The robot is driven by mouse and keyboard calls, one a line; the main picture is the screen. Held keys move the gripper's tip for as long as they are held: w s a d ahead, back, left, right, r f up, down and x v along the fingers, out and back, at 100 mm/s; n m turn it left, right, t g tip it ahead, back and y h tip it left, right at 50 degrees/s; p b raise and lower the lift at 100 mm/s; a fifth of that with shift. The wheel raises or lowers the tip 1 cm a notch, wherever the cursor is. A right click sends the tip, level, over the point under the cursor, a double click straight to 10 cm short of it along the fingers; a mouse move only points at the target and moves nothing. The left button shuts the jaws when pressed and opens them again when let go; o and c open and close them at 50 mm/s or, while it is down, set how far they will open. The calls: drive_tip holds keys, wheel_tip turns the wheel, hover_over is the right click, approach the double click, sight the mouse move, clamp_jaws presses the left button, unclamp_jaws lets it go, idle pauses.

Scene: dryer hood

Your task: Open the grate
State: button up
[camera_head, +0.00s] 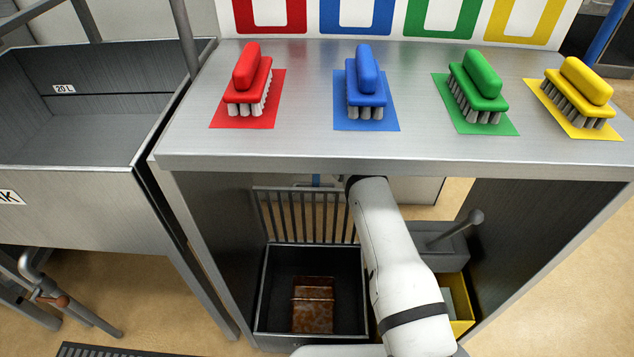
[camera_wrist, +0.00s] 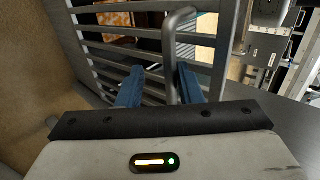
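The grate (camera_head: 305,215) is a set of grey bars under the steel counter, standing raised at the back of a black bin. In the wrist view the grate (camera_wrist: 100,62) fills the left and middle, with its bars running across. A grey bent-rod handle (camera_wrist: 168,45) stands out from it. My gripper (camera_wrist: 161,72) has two blue fingers apart, with the handle's rod between them. The rod is close to the right finger, with a gap to the left one. In the head view my gripper is hidden under the counter, behind my white arm.
The black bin (camera_head: 268,300) holds a rusty brown block (camera_head: 312,305). A yellow bin (camera_head: 458,300) and a grey lever (camera_head: 458,228) are right of my arm. Several coloured brushes stand on the counter (camera_head: 300,150) above. A steel sink (camera_head: 80,215) is at left.

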drive_tip(key=shift+r, duration=0.2)
wheel_tip(320, 180, up, 10)
drive_tip(key=p, duration=0.3)
drive_tip(key=shift+f, duration=0.15)
idle(0.3)
